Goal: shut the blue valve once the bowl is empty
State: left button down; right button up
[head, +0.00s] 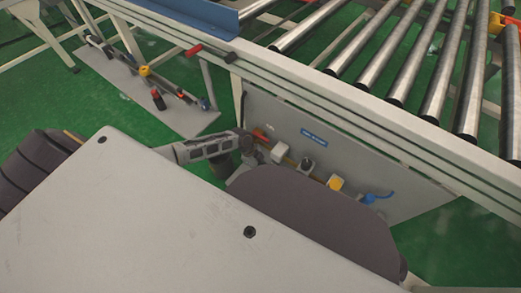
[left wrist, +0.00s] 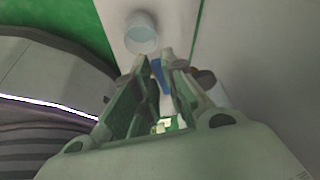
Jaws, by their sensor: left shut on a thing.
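My left gripper (head: 262,150) reaches in from the left beside the upright grey panel under the conveyor. In the left wrist view its fingers (left wrist: 165,78) are shut on a narrow blue piece (left wrist: 160,74); I cannot tell if this is the valve. A pale, bluish round bowl (left wrist: 141,38) is just beyond the fingertips; its contents are not readable. A blue valve handle (head: 375,197) shows at the panel's right end, apart from the gripper in the head view. My right gripper is not in view.
A red handle (head: 260,134), white fittings (head: 281,151) and a yellow fitting (head: 335,183) line the panel (head: 405,185). The roller conveyor (head: 357,55) is above. Another plate with fittings (head: 115,70) lies at upper left. Green floor is open at left.

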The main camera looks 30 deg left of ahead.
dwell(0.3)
pick_arm(q)
jog(key=c, duration=1.5)
grip_release()
jog(key=shift+v, duration=5.95)
